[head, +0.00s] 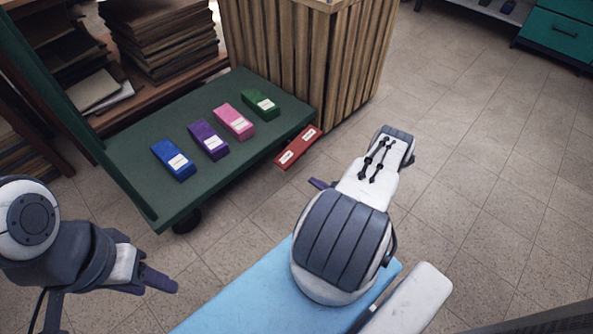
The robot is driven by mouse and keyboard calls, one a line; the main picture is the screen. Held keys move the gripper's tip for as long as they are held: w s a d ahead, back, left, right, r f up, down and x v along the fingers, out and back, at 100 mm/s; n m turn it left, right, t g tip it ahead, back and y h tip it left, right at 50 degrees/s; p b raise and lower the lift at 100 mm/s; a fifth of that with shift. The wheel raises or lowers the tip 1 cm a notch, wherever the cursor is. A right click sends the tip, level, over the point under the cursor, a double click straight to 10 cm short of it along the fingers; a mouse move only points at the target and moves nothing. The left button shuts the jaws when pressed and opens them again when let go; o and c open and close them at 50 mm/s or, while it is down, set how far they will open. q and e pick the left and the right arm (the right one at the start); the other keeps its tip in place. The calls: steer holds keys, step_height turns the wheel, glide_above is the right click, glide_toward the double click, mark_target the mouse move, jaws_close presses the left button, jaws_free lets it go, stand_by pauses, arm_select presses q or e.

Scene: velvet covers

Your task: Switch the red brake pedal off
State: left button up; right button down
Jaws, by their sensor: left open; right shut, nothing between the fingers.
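The red brake pedal (299,147) is a flat red bar with two white labels, at the right edge of a green flatbed cart (130,165). Its tilt is hard to judge from above. My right gripper (318,184) shows only as a small purple finger part, shut and empty, just below and right of the pedal with a gap in the picture. The rest of it is hidden behind my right arm. My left gripper (157,282) is open and empty at the lower left, in front of the cart and away from the pedal.
On the cart lie a blue block (173,160), a purple block (208,140), a pink block (233,122) and a green block (261,105). A slatted wooden box (300,60) stands close behind the pedal. Shelves with paper stacks (165,40) are behind. Tiled floor right is clear.

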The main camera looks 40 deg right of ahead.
mark_target(298, 147)
steer(key=b+x, duration=0.5)
steer(key=x, duration=0.5)
steer(key=shift+w+a+f+b, duration=0.15)
steer(key=shift+f+b, duration=0.1)
steer(key=shift+b, duration=0.15)
steer(key=r, duration=0.4)
steer(key=shift+a+r, duration=0.3)
steer(key=shift+a, duration=0.05)
